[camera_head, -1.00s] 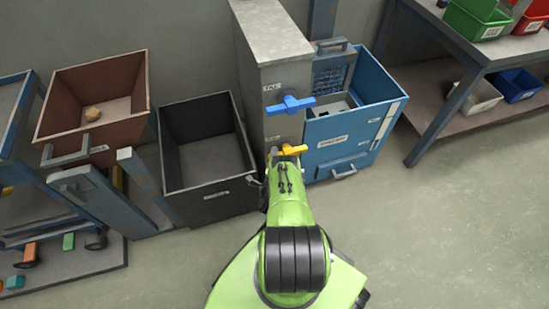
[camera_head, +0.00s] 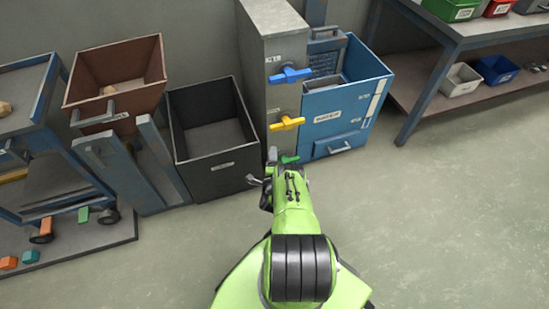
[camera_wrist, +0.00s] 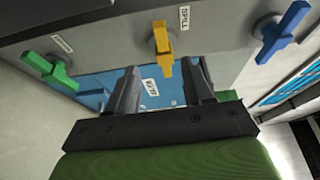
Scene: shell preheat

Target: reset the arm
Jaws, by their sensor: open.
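My green arm reaches forward in the head view, and its far end is low in front of the grey cabinet (camera_head: 272,60). In the wrist view my gripper (camera_wrist: 165,78) shows two dark fingers spread apart with nothing between them. The cabinet front carries a blue handle (camera_head: 290,75), a yellow handle (camera_head: 287,123) and a green handle (camera_head: 289,159). In the wrist view the yellow handle (camera_wrist: 162,48) is just beyond the fingers, the green handle (camera_wrist: 50,70) is at the left and the blue handle (camera_wrist: 283,32) at the right. I cannot tell whether the gripper touches any handle.
A blue bin unit (camera_head: 345,105) stands right of the cabinet. A black open bin (camera_head: 212,165) and a brown bin (camera_head: 115,75) stand to its left, with a blue-framed cart (camera_head: 40,140) farther left. A workbench (camera_head: 470,40) is at the upper right. The floor at right is clear.

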